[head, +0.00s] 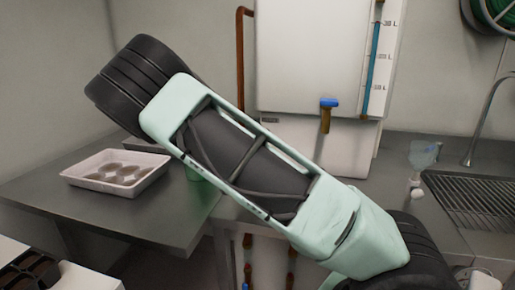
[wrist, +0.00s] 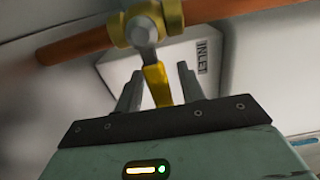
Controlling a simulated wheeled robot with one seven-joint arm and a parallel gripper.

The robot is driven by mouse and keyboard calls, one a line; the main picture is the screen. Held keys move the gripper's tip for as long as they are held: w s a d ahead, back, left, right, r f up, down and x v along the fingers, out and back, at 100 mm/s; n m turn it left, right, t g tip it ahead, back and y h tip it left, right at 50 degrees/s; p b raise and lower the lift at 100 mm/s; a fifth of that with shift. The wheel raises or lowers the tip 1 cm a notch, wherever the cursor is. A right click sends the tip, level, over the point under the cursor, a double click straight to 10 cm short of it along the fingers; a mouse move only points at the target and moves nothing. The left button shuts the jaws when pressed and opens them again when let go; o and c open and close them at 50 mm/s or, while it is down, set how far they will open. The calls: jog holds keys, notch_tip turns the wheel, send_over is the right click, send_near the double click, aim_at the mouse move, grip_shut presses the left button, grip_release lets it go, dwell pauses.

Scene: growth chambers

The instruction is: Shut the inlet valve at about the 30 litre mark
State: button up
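The inlet valve (wrist: 147,28) shows in the wrist view as a brass body on a copper pipe. Its yellow lever (wrist: 157,84) points down towards my gripper. My gripper (wrist: 158,70) is open, with one finger on each side of the lever and gaps visible on both sides. The gripper is not visible in the head view, and neither is the inlet valve. In the head view, the level gauge (head: 374,58) on the white tank (head: 300,55) has a blue column whose top is about level with the uppermost mark, which seems to read 30 L.
A white box labelled INLET (wrist: 203,57) sits behind the lever. A blue-handled tap (head: 328,103) is on the tank's front. A white tray (head: 117,171) stands on the left bench. A sink drainer (head: 470,200) and a small funnel-like vessel (head: 424,155) are at right.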

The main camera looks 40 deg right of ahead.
jog(key=b+v, duration=0.1)
jog(key=v, duration=1.6)
jog(key=shift+s+b, duration=0.2)
jog(key=shift+b, duration=0.1)
jog(key=shift+a, duration=0.15)
